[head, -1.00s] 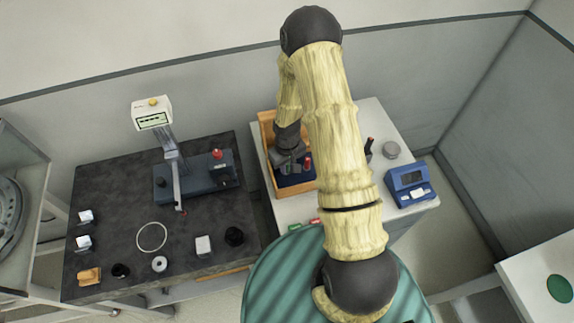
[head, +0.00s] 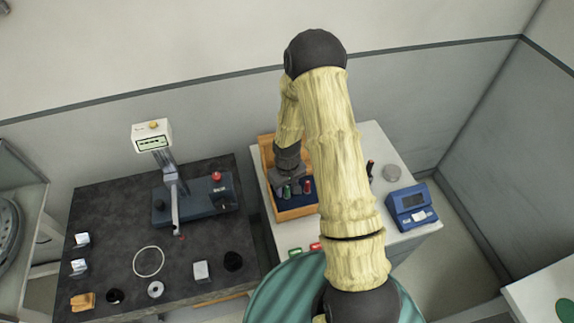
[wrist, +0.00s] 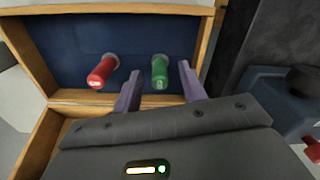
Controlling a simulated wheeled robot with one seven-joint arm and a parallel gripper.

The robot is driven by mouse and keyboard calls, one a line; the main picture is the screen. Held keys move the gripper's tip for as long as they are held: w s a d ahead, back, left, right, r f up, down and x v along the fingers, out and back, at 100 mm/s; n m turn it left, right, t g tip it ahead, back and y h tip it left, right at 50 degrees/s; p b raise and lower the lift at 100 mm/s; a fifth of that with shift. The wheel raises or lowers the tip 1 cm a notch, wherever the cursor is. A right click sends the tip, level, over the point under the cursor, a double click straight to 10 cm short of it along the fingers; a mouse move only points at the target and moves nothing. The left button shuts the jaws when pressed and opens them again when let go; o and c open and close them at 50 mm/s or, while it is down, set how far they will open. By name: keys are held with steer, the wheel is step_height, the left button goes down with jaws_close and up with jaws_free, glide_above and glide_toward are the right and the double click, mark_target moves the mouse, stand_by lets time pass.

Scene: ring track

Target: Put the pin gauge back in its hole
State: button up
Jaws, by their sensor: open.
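A pin gauge with a green handle (wrist: 160,74) stands in the blue insert (wrist: 130,35) of an open wooden case (wrist: 85,98). Its lower end meets a grey ring; how deep it sits I cannot tell. A red-handled gauge (wrist: 102,72) stands beside it to the left. My gripper (wrist: 160,82) is open, one purple finger on each side of the green handle, with visible gaps. In the head view, the green handle (head: 287,191) and red handle (head: 308,185) show at my gripper (head: 291,182), inside the case (head: 296,213).
A blue device (head: 411,204), a grey disc (head: 391,172) and a dark upright item (head: 370,168) stand right of my arm. Left, a dark slab (head: 110,220) bears a measuring stand (head: 205,195), a white ring (head: 149,262) and several small parts. Green (head: 295,252) and red (head: 315,246) pieces lie at the front edge.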

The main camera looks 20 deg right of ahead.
step_height(320, 180, up, 16)
steer(key=b, duration=0.2)
steer(key=shift+f, duration=0.15)
stand_by(1.0)
steer(key=s+r+m+t, duration=0.1)
steer(key=s+r, duration=0.2)
steer(key=s, duration=0.3)
steer(key=s+r+m+t, duration=0.1)
steer(key=s+r+m, duration=0.1)
steer(key=s, duration=0.5)
steer(key=shift+s+r+t, duration=0.15)
steer(key=shift+r+t, duration=0.15)
steer(key=shift+r, duration=0.5)
